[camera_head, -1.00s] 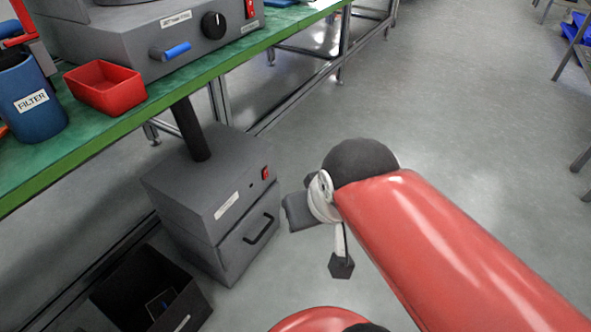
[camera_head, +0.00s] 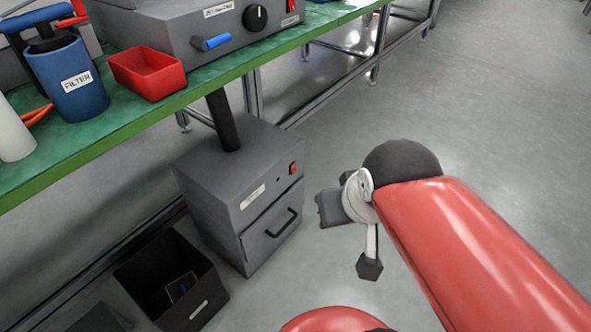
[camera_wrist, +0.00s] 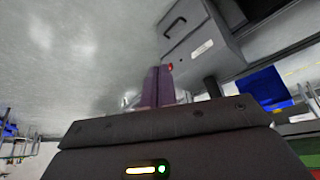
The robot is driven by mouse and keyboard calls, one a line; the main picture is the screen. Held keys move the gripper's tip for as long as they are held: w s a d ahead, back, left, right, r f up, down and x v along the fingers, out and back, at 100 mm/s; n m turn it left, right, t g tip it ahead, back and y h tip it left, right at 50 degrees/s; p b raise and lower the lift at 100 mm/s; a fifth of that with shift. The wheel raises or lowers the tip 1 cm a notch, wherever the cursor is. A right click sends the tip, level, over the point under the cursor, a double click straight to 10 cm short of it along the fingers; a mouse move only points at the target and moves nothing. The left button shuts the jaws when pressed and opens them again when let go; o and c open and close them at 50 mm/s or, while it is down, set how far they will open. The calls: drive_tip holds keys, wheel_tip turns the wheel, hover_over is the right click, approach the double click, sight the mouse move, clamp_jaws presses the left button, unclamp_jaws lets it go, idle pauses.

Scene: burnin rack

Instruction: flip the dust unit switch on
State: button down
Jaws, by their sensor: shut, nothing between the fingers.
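The dust unit (camera_head: 215,185) is a grey box on the floor under the bench, with a dark hose rising from its top. Its small red switch (camera_head: 293,168) is on the upper right of the front face, above a black drawer handle. I cannot tell the rocker's position. In the wrist view the unit (camera_wrist: 205,28) appears upside down, with the red switch (camera_wrist: 170,67) just beyond the fingertips in the picture. My gripper (camera_wrist: 158,72) is shut and empty, its two fingers together. In the head view the hand is right of the unit's front, apparently apart from it; its fingertips are not clear.
The green bench (camera_head: 130,118) overhangs the unit. It holds a red tray (camera_head: 148,72), a blue filter canister (camera_head: 80,95) and a grey machine with another red switch (camera_head: 290,6). An open black bin (camera_head: 165,290) stands front left of the unit. Floor to the right is clear.

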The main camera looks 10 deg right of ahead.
drive_tip(key=w+a+f+m+g+y+p, duration=0.1)
drive_tip(key=w+f+m+y, duration=0.3)
drive_tip(key=w+m, duration=0.4)
drive_tip(key=w+f+m+g+y+p, duration=0.1)
drive_tip(key=w+f+m+y, duration=0.25)
drive_tip(key=w+m, duration=0.5)
drive_tip(key=w+d+f+m+t, duration=0.4)
drive_tip(key=w+d+f+m, duration=0.7)
drive_tip(key=f, duration=0.3)
drive_tip(key=shift+w+f+t, duration=0.2)
drive_tip(key=shift+f+t, duration=0.15)
drive_tip(key=shift+t, duration=0.05)
drive_tip(key=shift+a+m+h, duration=0.1)
drive_tip(key=shift+m+h, duration=0.15)
approach(294, 173)
wheel_tip(294, 173, down, 3)
drive_tip(key=shift+w+a+f+p, duration=0.15)
drive_tip(key=shift+w+a+p, duration=0.15)
drive_tip(key=shift+w+a, duration=0.6)
drive_tip(key=shift+w+a+f+p, duration=0.15)
drive_tip(key=shift+w+a+p, duration=0.15)
drive_tip(key=shift+w+a, duration=0.65)
drive_tip(key=shift+w+d+f, duration=0.1)
drive_tip(key=shift+w+d, duration=0.15)
